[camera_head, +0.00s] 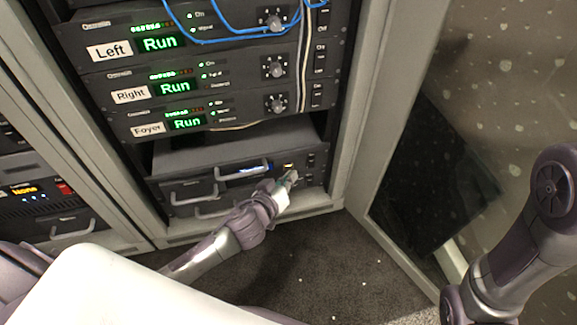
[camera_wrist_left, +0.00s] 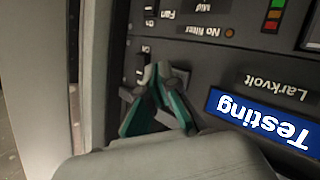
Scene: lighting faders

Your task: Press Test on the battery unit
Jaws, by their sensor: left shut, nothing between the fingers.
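The battery unit (camera_head: 238,172) is the dark panel with handles low in the rack. In the left wrist view its face is upside down, with the name "Larkvolt" (camera_wrist_left: 276,87) and a blue display (camera_wrist_left: 262,122) reading "Testing". My left gripper (camera_head: 291,177) is shut and empty at the right part of the unit's front. In the left wrist view its teal fingertips (camera_wrist_left: 148,80) are close to the panel beside small labelled switches. I cannot tell whether they touch it. The fingers hide part of the panel, and I cannot read a Test label. My right gripper is not in view.
Three units labelled Left (camera_head: 111,50), Right (camera_head: 130,96) and Foyer (camera_head: 148,129) sit above, each showing "Run". Blue cables (camera_head: 228,36) hang at the top. The rack's right post (camera_head: 352,110) stands close to my left gripper. Grey carpet (camera_head: 315,265) lies in front.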

